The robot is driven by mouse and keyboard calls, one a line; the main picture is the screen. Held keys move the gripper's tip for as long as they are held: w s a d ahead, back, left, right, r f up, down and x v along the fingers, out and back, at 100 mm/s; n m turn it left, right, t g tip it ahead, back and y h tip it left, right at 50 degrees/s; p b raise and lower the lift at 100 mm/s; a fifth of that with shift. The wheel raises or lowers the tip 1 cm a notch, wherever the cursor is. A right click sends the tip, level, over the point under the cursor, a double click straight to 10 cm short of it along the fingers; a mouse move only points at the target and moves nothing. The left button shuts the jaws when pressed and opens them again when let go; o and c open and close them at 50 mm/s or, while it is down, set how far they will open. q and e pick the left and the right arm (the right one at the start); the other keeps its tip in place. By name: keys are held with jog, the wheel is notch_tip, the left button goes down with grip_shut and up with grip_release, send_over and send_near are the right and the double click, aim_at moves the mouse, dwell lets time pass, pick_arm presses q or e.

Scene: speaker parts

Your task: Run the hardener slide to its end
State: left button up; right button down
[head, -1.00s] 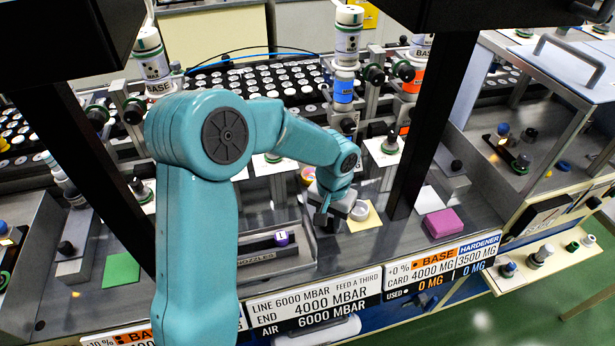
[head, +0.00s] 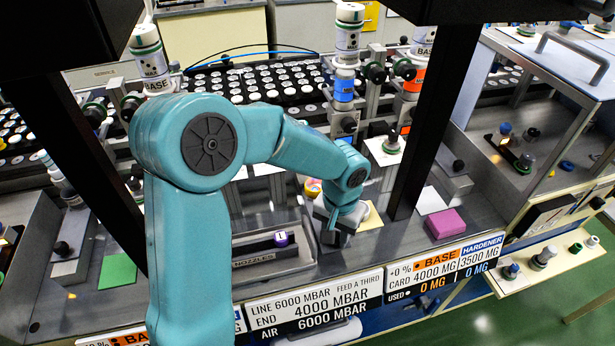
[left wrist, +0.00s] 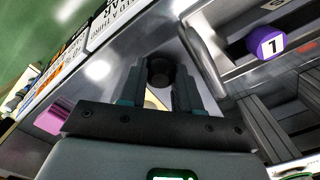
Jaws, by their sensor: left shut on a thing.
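My left gripper (head: 335,238) is low over the bench, behind the front label strip. In the left wrist view its two fingers (left wrist: 160,92) are shut on a dark round knob (left wrist: 160,70). My wrist hides that knob in the head view, and I cannot tell whether it belongs to the hardener slide. The hardener label (head: 482,252) is on the front strip to the right and reads 3500 MG, with 0 MG used. My right gripper is not in view.
A nozzles tray (head: 262,262) with a purple cap (head: 281,239) marked 1 lies left of the gripper. A yellow pad (head: 372,218) lies just to its right, and a magenta block (head: 444,223) stands farther right. A green pad (head: 118,271) lies at the left.

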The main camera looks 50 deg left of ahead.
pick_arm(q)
jog(key=shift+s+d+r+b, duration=0.1)
jog(key=shift+s+d+b, duration=0.1)
jog(key=shift+d, duration=0.3)
jog(key=shift+s+d+b, duration=0.15)
jog(key=shift+s+d, duration=0.05)
jog(key=shift+d, duration=0.25)
jog(key=o, duration=1.1)
jog(key=shift+s, duration=0.1)
jog(key=shift+o, duration=0.2)
jog(key=shift+r, duration=0.1)
notch_tip(320, 180, up, 16)
jog(key=shift+s, duration=0.15)
